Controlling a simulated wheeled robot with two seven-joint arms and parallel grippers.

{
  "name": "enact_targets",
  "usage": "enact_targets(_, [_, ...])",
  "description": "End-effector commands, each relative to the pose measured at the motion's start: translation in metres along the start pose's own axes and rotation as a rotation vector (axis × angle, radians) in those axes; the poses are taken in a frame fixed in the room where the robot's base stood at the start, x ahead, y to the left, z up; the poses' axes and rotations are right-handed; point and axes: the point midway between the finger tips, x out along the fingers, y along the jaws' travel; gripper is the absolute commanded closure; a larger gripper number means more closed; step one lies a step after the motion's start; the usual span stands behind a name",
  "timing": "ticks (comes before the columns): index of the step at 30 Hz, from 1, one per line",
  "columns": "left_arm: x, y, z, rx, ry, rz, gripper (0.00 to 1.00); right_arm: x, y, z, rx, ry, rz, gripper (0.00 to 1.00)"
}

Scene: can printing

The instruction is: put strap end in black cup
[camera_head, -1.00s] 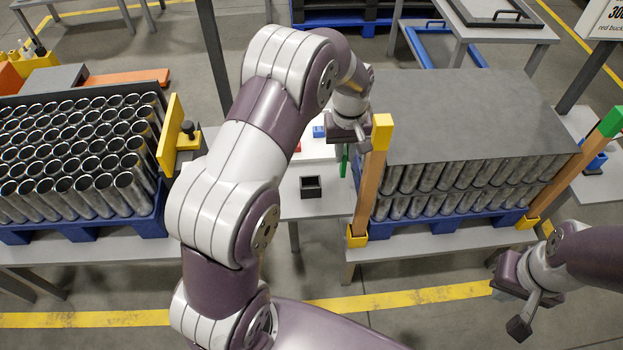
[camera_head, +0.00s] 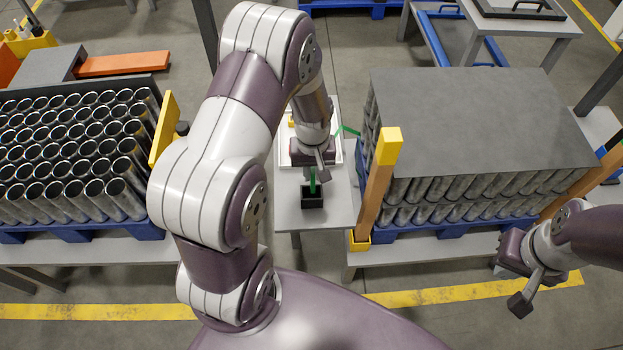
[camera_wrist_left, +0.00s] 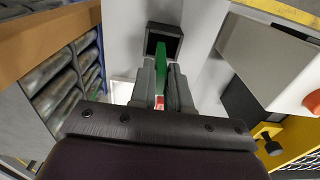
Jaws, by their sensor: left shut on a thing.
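The black cup (camera_head: 313,203) is a small square open box on the grey table between the two pallets. My left gripper (camera_head: 314,175) is just above and behind it, shut on the green strap end (camera_head: 313,184). The strap end points down over the cup; I cannot tell whether its tip is inside the rim. In the left wrist view the shut fingers (camera_wrist_left: 167,88) hold the green strap (camera_wrist_left: 158,62), with the black cup (camera_wrist_left: 164,38) just beyond the tips. Another green stretch shows right of my left wrist. My right gripper (camera_head: 518,285) hangs in front of the right pallet; its finger gap is unclear.
A left blue pallet (camera_head: 82,230) holds rows of open metal cans. The right blue pallet (camera_head: 440,224) holds stacked cans under a grey sheet (camera_head: 470,120), with a wooden corner post (camera_head: 376,195) close beside the cup's table. A white tray (camera_head: 335,150) lies behind the cup.

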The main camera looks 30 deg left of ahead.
Motion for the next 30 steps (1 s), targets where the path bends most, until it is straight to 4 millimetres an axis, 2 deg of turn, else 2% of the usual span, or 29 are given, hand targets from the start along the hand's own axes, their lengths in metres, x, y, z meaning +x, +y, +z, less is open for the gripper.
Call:
enact_targets(4, [0.013,-0.004,0.004,0.001,-0.002,-0.001,1.0,0.0,0.0,0.0,0.0,0.0,0.0,1.0])
enact_targets(9, [0.042,-0.004,0.004,0.001,-0.002,-0.001,1.0,0.0,0.0,0.0,0.0,0.0,0.0,1.0])
enact_targets(19, [0.047,-0.004,0.003,0.0,-0.001,0.0,1.0,0.003,0.0,0.0,0.0,0.0,0.0,1.0])
enact_targets(20, [0.046,-0.004,0.003,0.0,0.0,0.0,0.77,0.002,0.0,0.0,0.0,0.0,0.0,1.0])
enact_targets(21, [0.046,-0.004,0.003,0.0,0.0,0.0,0.64,0.002,0.0,0.0,0.0,0.0,0.0,1.0])
enact_targets(22, [0.046,-0.004,0.003,0.0,0.0,0.0,0.58,0.002,0.0,0.0,0.0,0.0,0.0,1.0])
enact_targets(30, [0.044,-0.004,0.003,0.0,0.0,0.0,0.58,0.001,0.0,0.0,0.0,0.0,0.0,1.0])
